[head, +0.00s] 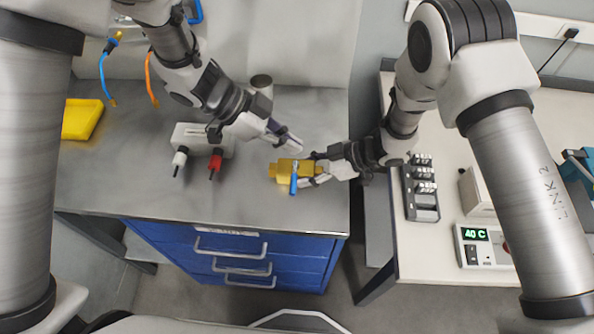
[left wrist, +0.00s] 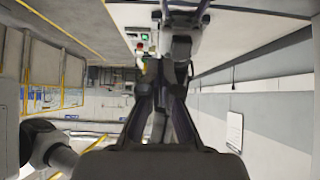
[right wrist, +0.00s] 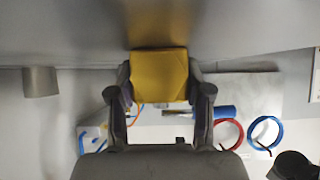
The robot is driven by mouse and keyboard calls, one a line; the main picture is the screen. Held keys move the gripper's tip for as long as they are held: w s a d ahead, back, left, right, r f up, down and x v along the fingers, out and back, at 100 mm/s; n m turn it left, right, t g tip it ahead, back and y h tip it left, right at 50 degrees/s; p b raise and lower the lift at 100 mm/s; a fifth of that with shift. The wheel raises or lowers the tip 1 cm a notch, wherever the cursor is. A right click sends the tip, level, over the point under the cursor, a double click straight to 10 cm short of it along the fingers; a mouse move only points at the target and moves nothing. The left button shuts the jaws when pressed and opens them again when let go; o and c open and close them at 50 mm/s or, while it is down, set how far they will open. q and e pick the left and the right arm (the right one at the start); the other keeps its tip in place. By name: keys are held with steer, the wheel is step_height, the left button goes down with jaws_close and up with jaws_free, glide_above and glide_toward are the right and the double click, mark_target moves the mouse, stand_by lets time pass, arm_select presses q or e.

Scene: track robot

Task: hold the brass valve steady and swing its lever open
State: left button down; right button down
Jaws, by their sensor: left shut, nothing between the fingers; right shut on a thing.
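The brass valve (head: 285,168) lies near the front right of the grey bench top. Its blue lever (head: 294,183) points toward the bench's front edge, across the valve body. My right gripper (head: 311,170) is shut on the valve from the right; in the right wrist view the brass body (right wrist: 158,76) sits between its fingers. A blue handle with a metal stem (right wrist: 224,112) shows beside the right finger there, and I cannot tell whether it is the lever. My left gripper (head: 294,143) is shut and empty, just behind and above the valve, apart from it.
A grey cylinder (head: 261,84) stands behind, and a yellow tray (head: 82,119) is at far left. A side table holds a black rack (head: 421,193) and a 40 C display unit (head: 476,246).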

mark_target(290, 162)
arm_select(q)
step_height(290, 162, down, 6)
steer(key=shift+f, duration=0.2)
steer(key=shift+w+f, duration=0.1)
steer(key=shift+f, duration=0.2)
stand_by(1.4)
